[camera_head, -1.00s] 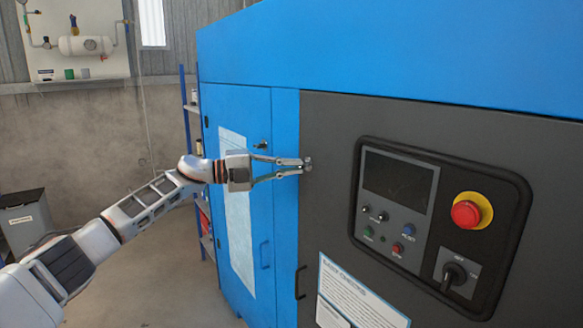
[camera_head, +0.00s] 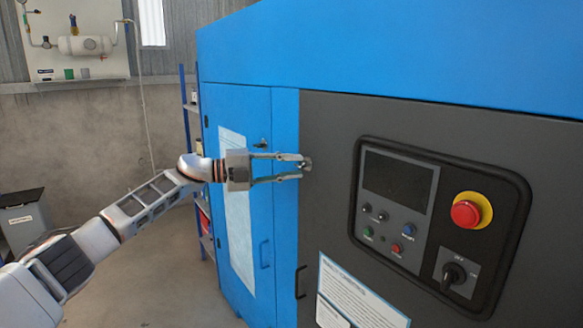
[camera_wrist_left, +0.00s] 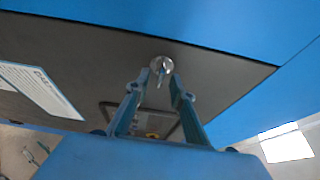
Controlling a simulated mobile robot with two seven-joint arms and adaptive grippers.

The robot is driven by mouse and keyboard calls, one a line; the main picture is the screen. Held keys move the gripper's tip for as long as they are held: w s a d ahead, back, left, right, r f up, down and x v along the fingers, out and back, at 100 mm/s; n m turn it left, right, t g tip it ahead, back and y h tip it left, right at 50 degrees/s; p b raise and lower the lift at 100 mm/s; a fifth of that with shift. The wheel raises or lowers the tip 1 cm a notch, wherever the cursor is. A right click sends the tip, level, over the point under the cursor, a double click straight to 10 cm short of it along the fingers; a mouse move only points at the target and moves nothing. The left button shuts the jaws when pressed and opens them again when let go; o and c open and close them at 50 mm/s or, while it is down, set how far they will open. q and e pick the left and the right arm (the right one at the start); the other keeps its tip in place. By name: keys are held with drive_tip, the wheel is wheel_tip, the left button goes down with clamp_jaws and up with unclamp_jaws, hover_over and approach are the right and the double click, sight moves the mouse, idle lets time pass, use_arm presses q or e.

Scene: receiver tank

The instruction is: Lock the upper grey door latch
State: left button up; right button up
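The upper grey door latch (camera_head: 306,164) is a small round metal piece near the left edge of the dark grey door (camera_head: 325,125). In the left wrist view the latch (camera_wrist_left: 161,65) shows a round head with a thin lever pointing down the picture. My left gripper (camera_head: 300,167) comes from the left and is open, with its fingertips right at the latch, one above and one below. In the wrist view the fingertips (camera_wrist_left: 159,84) stand apart on either side of the lever. Whether either finger touches it, I cannot tell. My right gripper is not in view.
A control panel (camera_head: 400,185) with a red emergency button (camera_head: 466,213) and a rotary switch (camera_head: 453,275) is to the right. A black handle (camera_head: 300,282) sits below the latch. The blue door (camera_head: 228,115) on the left has its own latch (camera_head: 262,143).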

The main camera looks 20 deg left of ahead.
use_arm(q)
drive_tip(key=v, duration=1.2)
drive_tip(key=s+d+f+n+t+y, duration=0.1)
drive_tip(key=s+d+f+n+t, duration=0.2)
drive_tip(key=d+f, duration=0.5)
drive_tip(key=s+d+f+n+t+y, duration=0.1)
drive_tip(key=s+d+f+n, duration=0.3)
drive_tip(key=f, duration=0.7)
drive_tip(key=s+d+f+n+t+y, duration=0.15)
drive_tip(key=d+f+n, duration=0.35)
drive_tip(key=f, duration=0.5)
drive_tip(key=s+a+f+n+g+y, duration=0.1)
drive_tip(key=s+f+n+g+y, duration=0.1)
drive_tip(key=s+f+n+y, duration=0.2)
drive_tip(key=s+a+f+n+g+y, duration=0.1)
drive_tip(key=s+f+n+y, duration=0.4)
drive_tip(key=s+f, duration=1.6)
drive_tip(key=s+a+n, duration=0.1)
drive_tip(key=s+n, duration=0.2)
drive_tip(key=n, duration=0.1)
drive_tip(key=shift+s+f+n+g, duration=0.2)
drive_tip(key=shift+f+n+g, duration=0.15)
drive_tip(key=shift+n, duration=0.05)
